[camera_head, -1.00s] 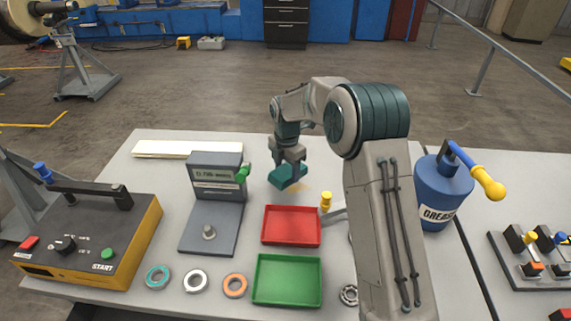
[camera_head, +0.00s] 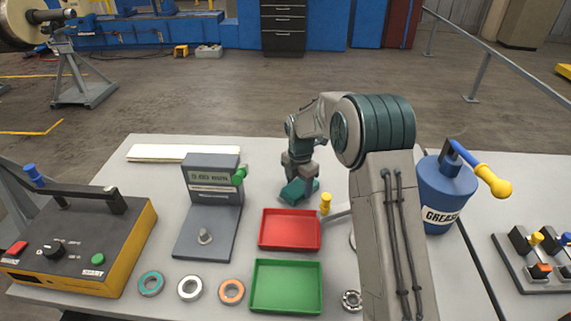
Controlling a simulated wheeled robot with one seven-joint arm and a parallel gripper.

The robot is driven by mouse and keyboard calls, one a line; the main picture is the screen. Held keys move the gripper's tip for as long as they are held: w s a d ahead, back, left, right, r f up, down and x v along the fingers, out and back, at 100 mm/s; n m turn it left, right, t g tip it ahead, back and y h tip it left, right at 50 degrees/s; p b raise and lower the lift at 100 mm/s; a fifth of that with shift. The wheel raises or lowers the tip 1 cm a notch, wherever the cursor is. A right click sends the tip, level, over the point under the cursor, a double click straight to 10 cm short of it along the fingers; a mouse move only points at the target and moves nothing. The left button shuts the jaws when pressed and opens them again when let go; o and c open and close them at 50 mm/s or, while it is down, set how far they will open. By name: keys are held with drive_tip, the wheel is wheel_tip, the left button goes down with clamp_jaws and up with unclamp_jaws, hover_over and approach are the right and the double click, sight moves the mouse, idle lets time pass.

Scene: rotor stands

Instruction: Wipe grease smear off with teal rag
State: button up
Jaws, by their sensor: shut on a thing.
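The teal rag (camera_head: 297,191) is a folded block low over the white table, behind the red tray. My gripper (camera_head: 300,176) is shut on it from above. The rag looks to be at or very near the table surface; I cannot tell whether it presses on it. No grease smear shows clearly now; the rag and gripper may cover it.
The red tray (camera_head: 290,247) and green tray (camera_head: 286,312) lie in front of the rag. A yellow-knobbed lever (camera_head: 325,204) stands close on its right. A grey gauge stand (camera_head: 182,236) is to the left, a blue grease can (camera_head: 442,190) to the right. Table behind the rag is clear.

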sight(286, 186)
drive_tip(key=d, duration=0.3)
drive_tip(key=shift+d, duration=0.15)
drive_tip(key=shift+a, duration=3.6)
drive_tip(key=shift+a+r+p, duration=0.2)
drive_tip(key=shift+a+p, duration=0.1)
drive_tip(key=shift+p, duration=0.1)
wheel_tip(286, 186, up, 3)
drive_tip(key=shift+d+r+p, duration=0.1)
drive_tip(key=shift+r+p, duration=0.05)
drive_tip(key=shift+p, duration=0.65)
drive_tip(key=shift+r+p, duration=1.35)
drive_tip(key=shift+r, duration=0.9)
